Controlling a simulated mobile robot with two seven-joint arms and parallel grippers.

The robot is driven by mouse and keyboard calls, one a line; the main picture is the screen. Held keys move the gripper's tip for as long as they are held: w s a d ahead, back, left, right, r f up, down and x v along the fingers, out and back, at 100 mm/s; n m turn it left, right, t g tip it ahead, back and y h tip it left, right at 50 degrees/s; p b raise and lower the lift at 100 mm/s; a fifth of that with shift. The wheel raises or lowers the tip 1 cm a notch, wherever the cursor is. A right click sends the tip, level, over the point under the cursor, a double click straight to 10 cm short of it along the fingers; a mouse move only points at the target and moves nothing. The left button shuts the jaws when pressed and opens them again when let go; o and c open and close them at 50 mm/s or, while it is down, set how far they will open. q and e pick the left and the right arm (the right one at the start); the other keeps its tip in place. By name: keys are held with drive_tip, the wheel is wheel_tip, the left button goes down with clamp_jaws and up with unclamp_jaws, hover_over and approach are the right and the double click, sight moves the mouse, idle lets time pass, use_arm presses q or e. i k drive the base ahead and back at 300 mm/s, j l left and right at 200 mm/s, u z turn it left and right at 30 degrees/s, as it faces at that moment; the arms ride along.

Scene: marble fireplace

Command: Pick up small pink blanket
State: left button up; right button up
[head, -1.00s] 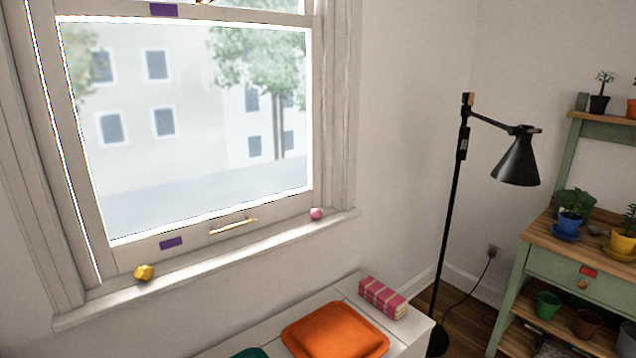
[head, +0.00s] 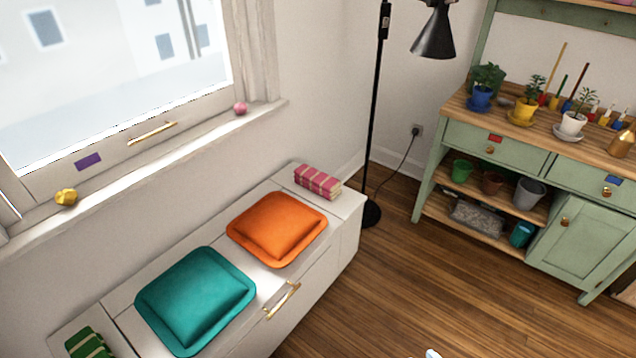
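A small folded pink blanket (head: 318,182) with pale stripes lies on the far right end of the white bench (head: 345,207) under the window, in the head view. It sits just behind the orange cushion, apart from it. Nothing covers it. Neither of my grippers can be made out. A small pale bit at the bottom edge, right of centre, is too little to identify.
An orange cushion (head: 277,229), a teal cushion (head: 196,300) and a green striped blanket (head: 90,344) lie along the bench. A black floor lamp (head: 373,120) stands beyond its right end. A green potting cabinet (head: 493,143) stands at right. Wooden floor (head: 420,285) between is clear.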

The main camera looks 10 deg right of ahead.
sight(325, 186)
drive_tip(key=l+u, duration=0.2)
drive_tip(key=u, duration=0.15)
drive_tip(key=i+l+u, duration=0.1)
drive_tip(key=u, duration=0.25)
drive_tip(key=l+u, duration=0.35)
drive_tip(key=l, duration=1.3)
drive_tip(key=k+l+u, duration=0.1)
drive_tip(key=l, duration=0.6)
drive_tip(key=k+l, duration=0.15)
drive_tip(key=l, duration=0.6)
drive_tip(key=i+u, duration=0.05)
